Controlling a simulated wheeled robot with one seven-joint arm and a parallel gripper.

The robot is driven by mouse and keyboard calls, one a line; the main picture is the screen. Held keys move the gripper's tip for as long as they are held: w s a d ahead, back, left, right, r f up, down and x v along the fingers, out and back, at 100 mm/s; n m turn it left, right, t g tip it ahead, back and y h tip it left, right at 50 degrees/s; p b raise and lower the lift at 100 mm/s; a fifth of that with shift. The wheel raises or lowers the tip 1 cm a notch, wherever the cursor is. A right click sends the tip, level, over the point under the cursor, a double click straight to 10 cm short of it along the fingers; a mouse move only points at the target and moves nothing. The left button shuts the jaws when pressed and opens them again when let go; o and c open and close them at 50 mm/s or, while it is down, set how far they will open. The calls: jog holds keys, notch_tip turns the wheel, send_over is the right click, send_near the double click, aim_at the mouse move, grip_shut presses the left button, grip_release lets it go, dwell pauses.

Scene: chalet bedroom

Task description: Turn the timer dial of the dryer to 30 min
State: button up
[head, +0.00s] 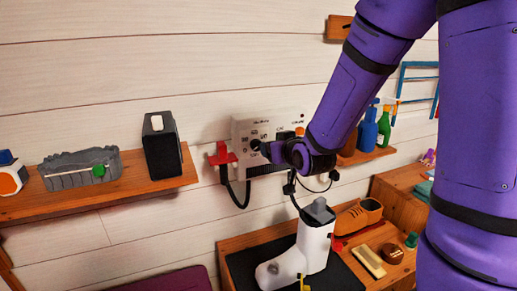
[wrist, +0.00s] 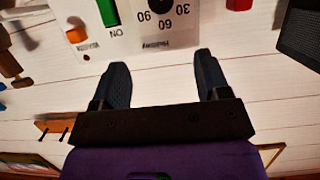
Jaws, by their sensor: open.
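The dryer is a pale wall-mounted box (head: 245,128) in the head view. Its panel (wrist: 142,32) shows upside down at the top of the wrist view. The black timer dial (wrist: 162,4) is cut off by the top edge, with 30, 60 and 90 printed around it; its pointer setting cannot be read. A green switch (wrist: 108,12) marked ON and an orange knob (wrist: 77,35) sit beside it. My gripper (wrist: 161,60) is open and empty, its fingers apart either side of the dial's line. In the head view my gripper (head: 267,149) is close to the panel, partly hiding it.
A red fitting (head: 222,156) is left of the dryer, with black cables below. A black speaker-like box (head: 162,146) stands on the left shelf (head: 120,186). A white boot (head: 312,243) stands on the bench below. Bottles (head: 368,130) stand on the right shelf.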

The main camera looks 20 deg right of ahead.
jog(key=t, duration=0.2)
send_near(258, 147)
jog(key=s, duration=0.2)
jog(key=shift+f+t, duration=0.55)
jog(key=shift+t, duration=0.15)
jog(key=w, duration=1.1)
jog(key=shift+w+a, duration=0.15)
jog(key=shift+a, duration=0.1)
jog(key=shift+c, duration=0.4)
jog(key=c, duration=0.8)
jog(key=shift+c, duration=0.2)
